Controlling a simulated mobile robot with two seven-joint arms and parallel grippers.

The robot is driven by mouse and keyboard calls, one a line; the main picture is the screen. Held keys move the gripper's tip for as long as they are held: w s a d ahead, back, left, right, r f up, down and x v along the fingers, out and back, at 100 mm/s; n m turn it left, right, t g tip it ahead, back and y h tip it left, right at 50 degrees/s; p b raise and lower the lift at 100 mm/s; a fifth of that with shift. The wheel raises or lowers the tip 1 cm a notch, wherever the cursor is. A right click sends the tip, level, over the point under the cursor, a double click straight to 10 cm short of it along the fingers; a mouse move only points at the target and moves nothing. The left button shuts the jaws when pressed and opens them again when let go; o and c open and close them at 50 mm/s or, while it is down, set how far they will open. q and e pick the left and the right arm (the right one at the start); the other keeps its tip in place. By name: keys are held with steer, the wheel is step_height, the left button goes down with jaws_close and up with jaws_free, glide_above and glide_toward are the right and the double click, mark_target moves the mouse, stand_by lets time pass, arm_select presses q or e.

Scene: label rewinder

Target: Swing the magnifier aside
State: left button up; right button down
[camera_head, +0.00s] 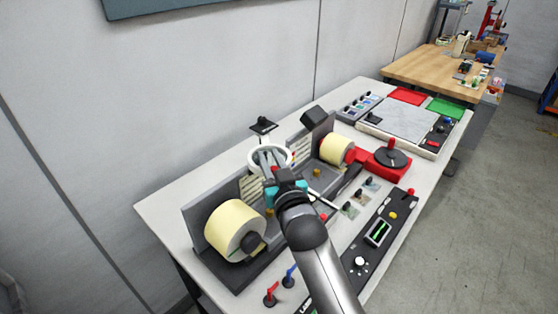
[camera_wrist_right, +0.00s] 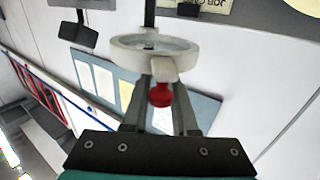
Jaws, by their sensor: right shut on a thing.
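The magnifier (camera_head: 250,152) is a white ring with a lens, standing over the middle of the grey label rewinder (camera_head: 195,222). In the right wrist view the ring (camera_wrist_right: 118,50) shows just beyond my fingertips, with a white block and a red knob (camera_wrist_right: 161,95) on its near side. My right gripper (camera_wrist_right: 161,108) is shut on the red knob, one finger on each side. In the head view my right gripper (camera_head: 272,168) reaches the ring from the front and hides part of it. My left gripper is in neither view.
A cream label roll (camera_head: 231,226) sits at the rewinder's left and another roll (camera_head: 335,149) at its right. A dark control panel (camera_head: 385,222) lies along the front. A red base with a black disc (camera_head: 390,158) stands at right. The white table's (camera_head: 160,210) back left is bare.

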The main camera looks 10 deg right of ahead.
steer(key=shift+f, duration=0.15)
steer(key=c, duration=0.7)
jaws_free()
steer(key=v, duration=1.5)
steer(key=shift+s, duration=0.15)
